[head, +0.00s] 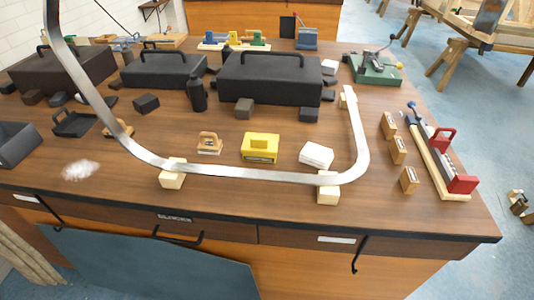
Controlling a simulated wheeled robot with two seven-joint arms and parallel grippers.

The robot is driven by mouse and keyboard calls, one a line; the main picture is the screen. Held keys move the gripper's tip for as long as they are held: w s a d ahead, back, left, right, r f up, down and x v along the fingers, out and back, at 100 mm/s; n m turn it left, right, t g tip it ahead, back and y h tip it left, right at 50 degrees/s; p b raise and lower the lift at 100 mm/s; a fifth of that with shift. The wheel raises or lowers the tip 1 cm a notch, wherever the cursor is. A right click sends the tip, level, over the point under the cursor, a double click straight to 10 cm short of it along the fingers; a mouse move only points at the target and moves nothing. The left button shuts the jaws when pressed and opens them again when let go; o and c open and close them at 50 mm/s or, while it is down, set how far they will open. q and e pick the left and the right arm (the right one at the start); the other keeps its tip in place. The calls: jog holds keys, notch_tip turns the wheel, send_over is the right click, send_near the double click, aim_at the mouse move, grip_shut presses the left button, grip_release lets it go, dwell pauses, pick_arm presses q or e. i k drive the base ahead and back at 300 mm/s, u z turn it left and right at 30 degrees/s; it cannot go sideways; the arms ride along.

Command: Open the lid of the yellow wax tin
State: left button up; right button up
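The yellow wax tin (260,147) sits on the wooden workbench, near the middle of the head view. It is a small yellow box with a raised block on top and a dark label on its front face. The lid looks shut. Neither of my grippers shows in this view, so I cannot see how they stand relative to the tin.
A long bent metal strip (240,174) rests on wooden blocks (173,174) and curves in front of the tin. A white block (316,155) lies right of the tin, a small wooden piece (209,142) left. Black handled cases (270,80) stand behind.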

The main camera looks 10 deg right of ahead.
aim_at(265, 145)
jog(key=u, duration=1.45)
jog(key=k, duration=0.9)
jog(key=z, duration=0.9)
jog(key=i, duration=0.5)
jog(key=u, duration=0.05)
